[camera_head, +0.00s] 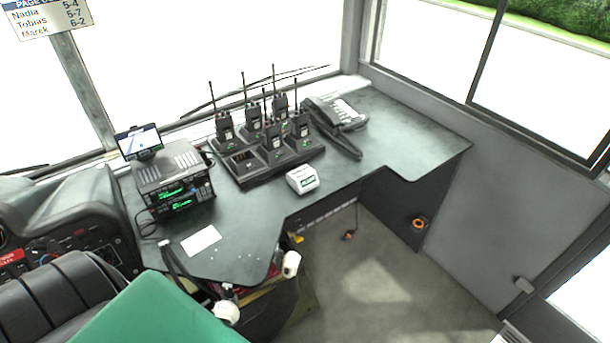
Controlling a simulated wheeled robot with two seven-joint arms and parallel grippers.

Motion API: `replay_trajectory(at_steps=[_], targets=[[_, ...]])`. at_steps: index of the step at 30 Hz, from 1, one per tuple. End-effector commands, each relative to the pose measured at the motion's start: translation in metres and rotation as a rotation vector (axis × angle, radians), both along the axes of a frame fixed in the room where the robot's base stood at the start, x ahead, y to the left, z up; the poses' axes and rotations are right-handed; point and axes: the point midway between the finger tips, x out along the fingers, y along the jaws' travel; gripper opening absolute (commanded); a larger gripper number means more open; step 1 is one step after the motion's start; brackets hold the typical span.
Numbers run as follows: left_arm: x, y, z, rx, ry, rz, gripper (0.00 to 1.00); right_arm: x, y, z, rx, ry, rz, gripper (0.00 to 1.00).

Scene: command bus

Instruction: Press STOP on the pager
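Several handheld radios stand in a black charger (262,172). A desk phone (338,118) is behind right. A stacked radio unit (176,183) with a small screen (139,141) and a white card (201,240) are left. A green panel (155,315) fills the lower left foreground.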

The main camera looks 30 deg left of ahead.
Motion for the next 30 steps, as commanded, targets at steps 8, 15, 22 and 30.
replay_trajectory(at_steps=[8, 15, 22, 30], targets=[[0.0002, -0.0004, 0.0001, 0.000, 0.000, 0.000, 0.95, 0.0001, -0.0032, 0.0000, -0.003, 0.000, 0.000, 0.36], [0.0004, -0.0008, 0.0001, -0.001, 0.000, 0.000, 0.93, 0.0001, -0.0029, 0.0000, -0.003, 0.000, 0.000, 0.36], [0.0004, -0.0008, 0.0001, -0.001, -0.001, 0.000, 0.47, 0.0002, -0.0016, 0.0000, -0.002, 0.001, -0.001, 0.36], [0.0004, -0.0007, 0.0001, -0.001, -0.001, 0.000, 0.00, 0.0004, 0.0029, -0.0001, 0.003, 0.000, -0.003, 0.36]])
